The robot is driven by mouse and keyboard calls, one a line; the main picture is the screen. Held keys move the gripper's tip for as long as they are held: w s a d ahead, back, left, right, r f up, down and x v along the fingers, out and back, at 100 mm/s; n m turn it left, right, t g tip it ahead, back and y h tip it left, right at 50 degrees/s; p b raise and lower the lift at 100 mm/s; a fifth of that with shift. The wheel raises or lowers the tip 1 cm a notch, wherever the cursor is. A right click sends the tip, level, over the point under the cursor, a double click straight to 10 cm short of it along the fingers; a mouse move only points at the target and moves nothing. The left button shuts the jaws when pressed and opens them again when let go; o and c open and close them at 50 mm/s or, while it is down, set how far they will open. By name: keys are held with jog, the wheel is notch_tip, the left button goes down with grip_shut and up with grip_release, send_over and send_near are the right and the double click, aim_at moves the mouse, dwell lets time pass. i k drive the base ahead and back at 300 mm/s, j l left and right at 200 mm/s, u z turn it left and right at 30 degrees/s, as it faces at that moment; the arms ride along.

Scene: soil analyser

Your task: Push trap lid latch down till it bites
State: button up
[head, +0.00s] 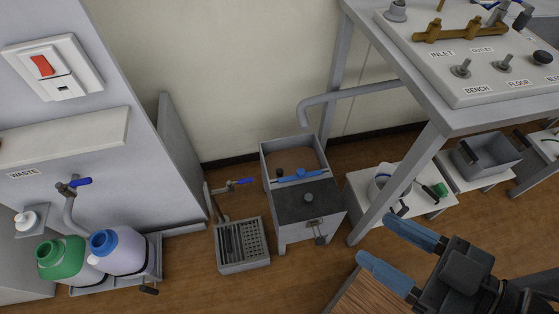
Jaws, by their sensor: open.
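The trap (278,239) is a grey metal box on legs on the floor, at the middle of the head view. Its dark lid (292,204) covers the front part and has a round knob. The back part is open and shows a brownish inside, with a blue-handled piece across it. A small metal latch (317,228) sits at the lid's front edge; it is too small to tell whether it is engaged. My gripper (380,246), with blue fingers, is at the lower right. It is open and empty, apart from the trap and to the right of the latch.
A grey bench (442,130) with a valve panel (480,85) stands at the right; its leg comes down between trap and gripper. A grated drain (241,243) is left of the trap. Green (62,262) and lilac jugs (118,249) stand farther left.

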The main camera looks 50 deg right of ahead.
aim_at(321, 241)
jog(key=k+l, duration=0.2)
jog(key=k, duration=0.2)
jog(key=k+l+z, duration=0.15)
jog(key=k, duration=0.25)
